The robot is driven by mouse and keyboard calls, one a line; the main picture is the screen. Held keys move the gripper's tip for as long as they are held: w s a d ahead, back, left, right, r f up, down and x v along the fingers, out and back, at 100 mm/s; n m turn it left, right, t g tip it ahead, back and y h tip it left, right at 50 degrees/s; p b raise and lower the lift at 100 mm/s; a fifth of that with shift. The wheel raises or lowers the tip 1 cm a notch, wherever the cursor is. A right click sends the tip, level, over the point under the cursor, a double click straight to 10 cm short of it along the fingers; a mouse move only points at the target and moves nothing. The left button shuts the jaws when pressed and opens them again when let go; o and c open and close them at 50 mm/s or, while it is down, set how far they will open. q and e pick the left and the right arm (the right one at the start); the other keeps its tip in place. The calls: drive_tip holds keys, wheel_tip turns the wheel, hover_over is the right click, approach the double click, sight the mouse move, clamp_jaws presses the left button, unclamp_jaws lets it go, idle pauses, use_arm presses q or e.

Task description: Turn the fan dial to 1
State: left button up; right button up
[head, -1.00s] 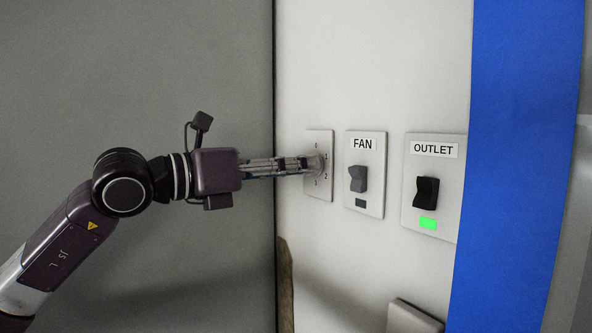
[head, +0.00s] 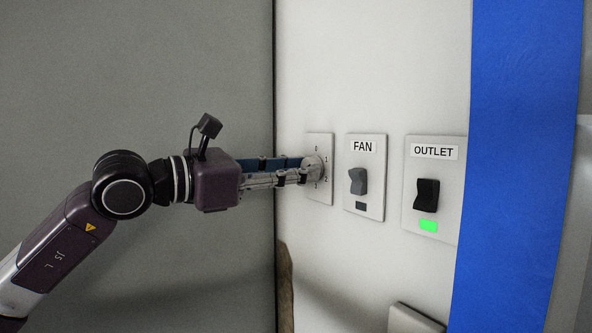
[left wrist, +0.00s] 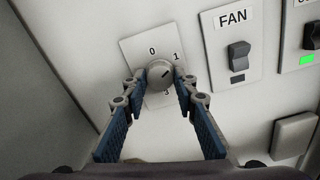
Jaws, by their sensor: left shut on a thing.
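The fan dial (left wrist: 160,75) is a round pale knob on a white wall plate (left wrist: 136,47) marked with numbers. In the left wrist view 0 shows at its top, 1 at upper right and 3 below. A dark mark on the knob's face slants toward the upper right, near the 1. My left gripper (head: 314,170) reaches in from the left, with its fingertips shut on the dial. In the left wrist view its two fingers (left wrist: 161,78) sit on either side of the knob. In the head view the fingers partly hide the dial (head: 317,165). My right gripper is not in view.
Right of the dial are a grey FAN switch (head: 358,181) with a dark indicator and a black OUTLET switch (head: 427,194) with a lit green indicator. A blue vertical strip (head: 515,160) is farther right. A grey wall (head: 140,70) meets the white panel at left.

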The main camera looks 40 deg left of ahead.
use_arm(q)
drive_tip(key=o, duration=1.2)
drive_tip(key=shift+c, duration=0.2)
drive_tip(key=v, duration=1.2)
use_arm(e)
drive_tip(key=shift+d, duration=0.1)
